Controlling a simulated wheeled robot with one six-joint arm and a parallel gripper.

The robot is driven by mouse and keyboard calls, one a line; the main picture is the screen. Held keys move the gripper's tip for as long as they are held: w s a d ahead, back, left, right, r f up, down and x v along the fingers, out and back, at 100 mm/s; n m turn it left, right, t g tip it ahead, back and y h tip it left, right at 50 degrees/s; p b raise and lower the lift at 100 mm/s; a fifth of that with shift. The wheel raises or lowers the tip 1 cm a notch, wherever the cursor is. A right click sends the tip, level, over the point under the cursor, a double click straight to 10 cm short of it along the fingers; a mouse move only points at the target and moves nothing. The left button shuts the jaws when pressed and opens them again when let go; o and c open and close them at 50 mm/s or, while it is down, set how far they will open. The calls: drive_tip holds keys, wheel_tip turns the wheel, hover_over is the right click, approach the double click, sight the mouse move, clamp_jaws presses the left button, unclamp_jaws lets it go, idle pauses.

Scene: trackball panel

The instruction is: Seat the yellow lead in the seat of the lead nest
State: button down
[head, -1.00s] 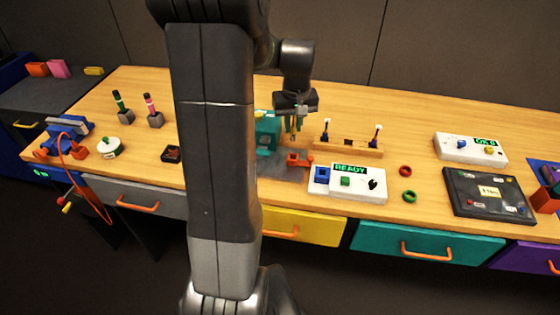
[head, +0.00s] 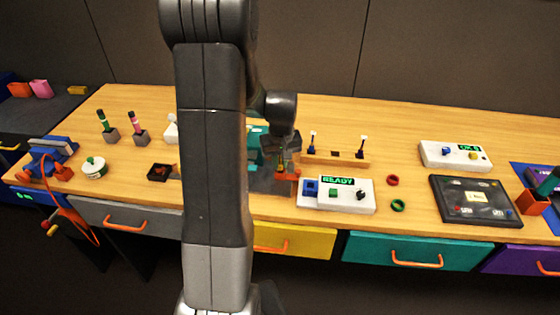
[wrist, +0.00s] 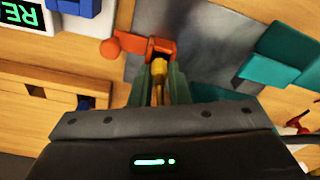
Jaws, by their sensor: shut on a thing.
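My gripper (wrist: 160,85) has green fingers shut on the yellow lead (wrist: 158,69), whose tip sticks out past them in the wrist view. The tip is at the dark opening of an orange block (wrist: 163,47), which looks like the lead nest. I cannot tell whether the tip is inside the opening or just short of it. In the head view, my gripper (head: 281,170) is low over the bench, close beside the orange block (head: 290,175). The lead is too small there to make out clearly.
A grey metal plate (head: 268,184) and a teal fixture (head: 257,133) are near my gripper. The white READY panel (head: 335,206) is just right of the block, with a wooden rack (head: 335,161) behind. Rings and a dark tray (head: 480,219) lie farther right.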

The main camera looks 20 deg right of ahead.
sight(281, 173)
drive_tip(key=c, duration=1.3)
unclamp_jaws()
drive_tip(key=shift+c, duration=0.2)
wheel_tip(281, 173, up, 12)
drive_tip(key=s, duration=0.1)
drive_tip(key=shift+s, duration=0.25)
drive_tip(key=shift+a, duration=0.1)
drive_tip(key=f, duration=0.4)
drive_tip(key=w+f, duration=0.1)
drive_tip(key=f, duration=0.7)
drive_tip(key=shift+w+f, duration=0.25)
drive_tip(key=shift+f, duration=0.1)
wheel_tip(281, 173, up, 3)
drive_tip(key=shift+r, duration=0.6)
